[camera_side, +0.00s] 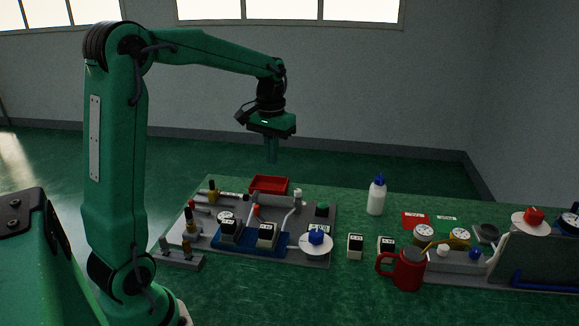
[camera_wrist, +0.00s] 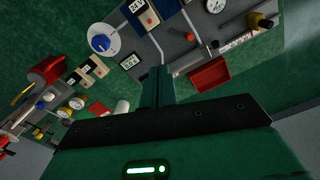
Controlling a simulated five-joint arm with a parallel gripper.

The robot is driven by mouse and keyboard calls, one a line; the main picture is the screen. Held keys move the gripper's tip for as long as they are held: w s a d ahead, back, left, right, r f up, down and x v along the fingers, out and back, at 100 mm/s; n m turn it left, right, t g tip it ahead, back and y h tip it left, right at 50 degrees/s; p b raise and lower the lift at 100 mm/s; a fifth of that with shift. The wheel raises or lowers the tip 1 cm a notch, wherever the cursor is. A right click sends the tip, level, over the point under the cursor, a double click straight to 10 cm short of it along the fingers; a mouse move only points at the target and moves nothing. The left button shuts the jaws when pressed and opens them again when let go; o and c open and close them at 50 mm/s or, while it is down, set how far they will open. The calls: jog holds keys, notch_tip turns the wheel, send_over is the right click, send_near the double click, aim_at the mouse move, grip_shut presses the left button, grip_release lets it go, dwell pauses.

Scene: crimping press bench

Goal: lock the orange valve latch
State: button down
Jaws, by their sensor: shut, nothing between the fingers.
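My gripper (camera_side: 271,160) is shut and empty, pointing down well above the back of the grey fixture plate (camera_side: 312,258). Its closed green fingers also show in the wrist view (camera_wrist: 158,76). Small fittings with orange-looking parts stand on the plate. One is a short orange-red piece (camera_side: 256,210) near the middle, below and left of my fingers. A black fitting with an orange-brown end shows at the top right of the wrist view (camera_wrist: 265,21). I cannot tell which is the valve latch, or its position. My gripper touches nothing.
A red tray (camera_side: 269,185) stands at the plate's back edge. A white bottle with a blue cap (camera_side: 376,196) and a red mug (camera_side: 408,270) stand to the right. A blue-knobbed white dial (camera_side: 316,243) sits at the plate's right front. The green bench top is clear between plate and bottle.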

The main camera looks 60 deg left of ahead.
jog(key=n+g+h, duration=0.1)
jog(key=n+g, duration=0.1)
send_over(260, 215)
jog(key=w+a, duration=0.3)
jog(key=w, duration=0.1)
notch_tip(260, 215, down, 8)
jog(key=shift+s+a+f, duration=0.15)
jog(key=shift+a+f, duration=0.4)
jog(key=shift+f, duration=0.1)
jog(key=shift+s+d+f, duration=0.25)
jog(key=shift+s+f, duration=0.1)
jog(key=shift+f, duration=1.3)
jog(key=shift+s+d+f, duration=0.25)
jog(key=shift+s+f, duration=0.05)
jog(key=shift+f, duration=1.3)
jog(key=shift+s+d+f, duration=0.25)
jog(key=shift+s+f, duration=0.1)
jog(key=shift+f, duration=1.3)
